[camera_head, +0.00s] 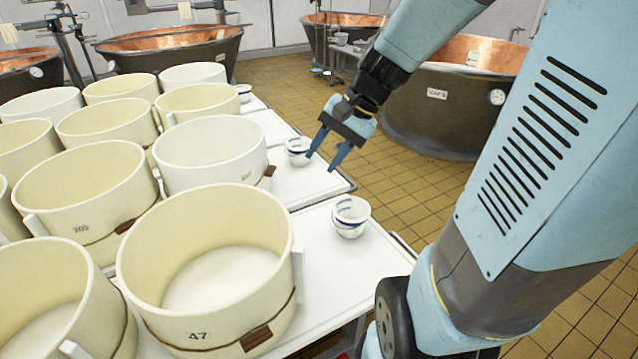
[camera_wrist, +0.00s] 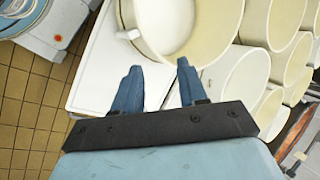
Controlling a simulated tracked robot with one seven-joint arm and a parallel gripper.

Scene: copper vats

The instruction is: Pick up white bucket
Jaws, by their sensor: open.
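I cannot clearly make out a small bucket in the wrist view.
Several large cream tubs crowd the left of the tables, the nearest marked 47 (camera_head: 205,275); a large tub (camera_wrist: 222,25) also shows in the wrist view. A bare table strip (camera_head: 320,265) lies beside them. Copper vats (camera_head: 425,115) stand behind on the tiled floor.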

